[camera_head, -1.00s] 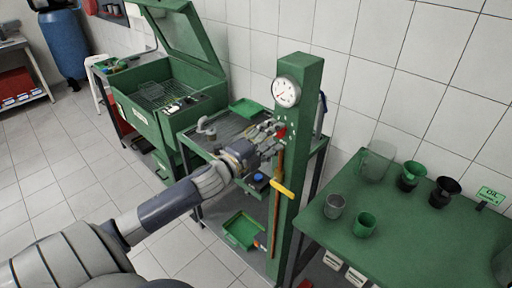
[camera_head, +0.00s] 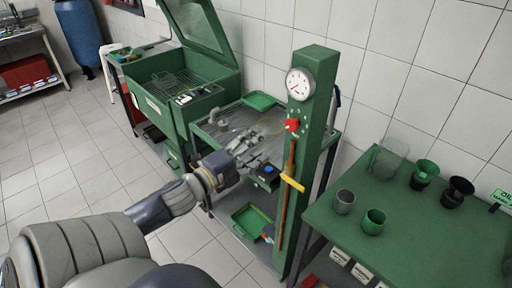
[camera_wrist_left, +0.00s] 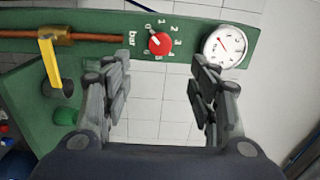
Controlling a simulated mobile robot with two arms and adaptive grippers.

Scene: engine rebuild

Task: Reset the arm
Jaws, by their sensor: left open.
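My left gripper (camera_head: 252,150) is open and empty in front of the green column, to the left of it in the head view. In the left wrist view its two fingers (camera_wrist_left: 160,95) stand apart, with tiled floor or wall between them. The green column (camera_head: 311,130) carries a round white gauge (camera_head: 300,84), a red knob (camera_head: 292,125) and a yellow lever (camera_head: 292,183) on a copper pipe. The wrist view also shows the knob (camera_wrist_left: 159,43), gauge (camera_wrist_left: 225,46) and lever (camera_wrist_left: 51,62). The fingers are apart from the knob. My right gripper is not in view.
A green parts washer (camera_head: 172,108) with a raised lid stands at the left. A workbench (camera_head: 222,130) with a green tray (camera_head: 260,101) is behind my gripper. A green table (camera_head: 410,235) with cups and funnels stands at the right. The tiled floor at the left is free.

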